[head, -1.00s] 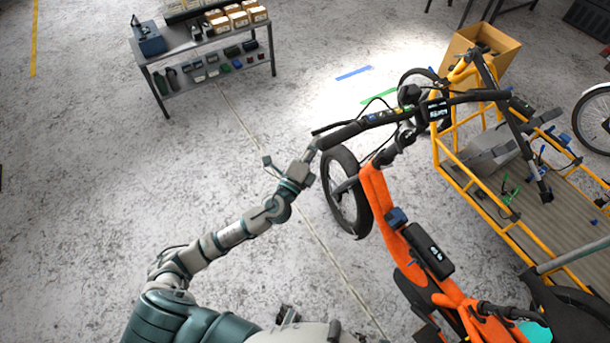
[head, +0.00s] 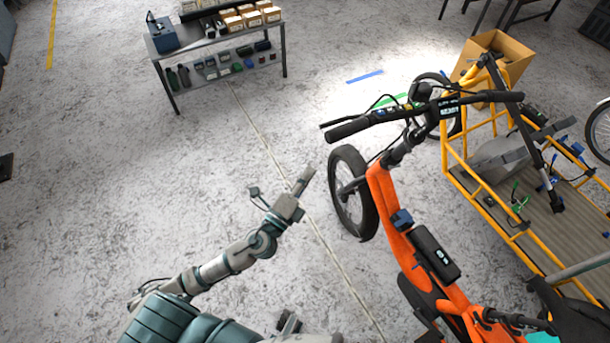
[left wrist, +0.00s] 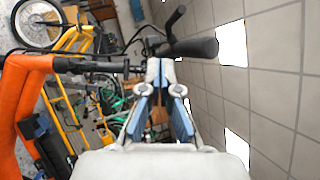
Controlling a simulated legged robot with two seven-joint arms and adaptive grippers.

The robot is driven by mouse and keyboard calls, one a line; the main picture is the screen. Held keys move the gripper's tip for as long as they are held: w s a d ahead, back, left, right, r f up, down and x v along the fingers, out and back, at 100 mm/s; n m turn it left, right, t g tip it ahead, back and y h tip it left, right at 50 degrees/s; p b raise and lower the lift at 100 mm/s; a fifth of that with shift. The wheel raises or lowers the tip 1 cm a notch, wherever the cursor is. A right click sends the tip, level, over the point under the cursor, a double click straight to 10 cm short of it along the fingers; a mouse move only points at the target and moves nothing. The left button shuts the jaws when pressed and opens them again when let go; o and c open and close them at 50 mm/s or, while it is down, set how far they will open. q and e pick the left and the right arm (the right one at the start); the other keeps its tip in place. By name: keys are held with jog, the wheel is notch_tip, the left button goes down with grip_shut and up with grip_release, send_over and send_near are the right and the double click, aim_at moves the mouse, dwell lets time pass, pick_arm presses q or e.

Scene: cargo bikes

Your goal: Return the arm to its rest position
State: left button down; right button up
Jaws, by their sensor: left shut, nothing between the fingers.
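My left arm comes in from the bottom left of the head view. My left gripper (head: 303,181) is shut and empty, held in the air left of the front wheel (head: 353,192) of an orange cargo bike (head: 389,217). It is apart from the bike's black handlebar grip (head: 347,129). In the left wrist view the gripper (left wrist: 166,66) shows its two fingers together at the tips, with the handlebar grip (left wrist: 190,48) beyond them. My right gripper is not in view.
A yellow-framed cargo bed (head: 487,190) with loose parts stands at the right, near a cardboard box (head: 487,67). A metal workbench (head: 213,40) with small boxes is at the back left. The concrete floor left of my arm is clear.

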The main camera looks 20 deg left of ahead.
pick_arm(q)
jog(key=s+a+f+n+g+y+p, duration=0.1)
jog(key=a+f+n+g+y, duration=0.2)
jog(key=f, duration=0.7)
jog(key=s+a+f+n+g+y, duration=0.1)
jog(key=f+n+g, duration=0.25)
jog(key=f, duration=0.55)
jog(key=s+a+f+n+g+y+p, duration=0.1)
jog(key=a+f+n+g+y, duration=0.3)
jog(key=f, duration=0.6)
jog(key=s+d+f+n+g+h, duration=0.25)
jog(key=s+f+n+g, duration=0.3)
jog(key=s+f, duration=0.9)
jog(key=s+d+f+n+g+h+p, duration=0.1)
jog(key=s+d+f+n+g, duration=0.2)
jog(key=s+f, duration=0.7)
jog(key=s+d, duration=0.1)
jog(key=s, duration=0.1)
jog(key=shift+s+d+n, duration=0.2)
jog(key=shift+s+n, duration=0.15)
jog(key=shift+n, duration=0.05)
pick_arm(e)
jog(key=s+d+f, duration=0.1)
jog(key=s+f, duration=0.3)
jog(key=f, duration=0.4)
pick_arm(q)
jog(key=shift+a+h, duration=0.3)
jog(key=shift+h, duration=0.05)
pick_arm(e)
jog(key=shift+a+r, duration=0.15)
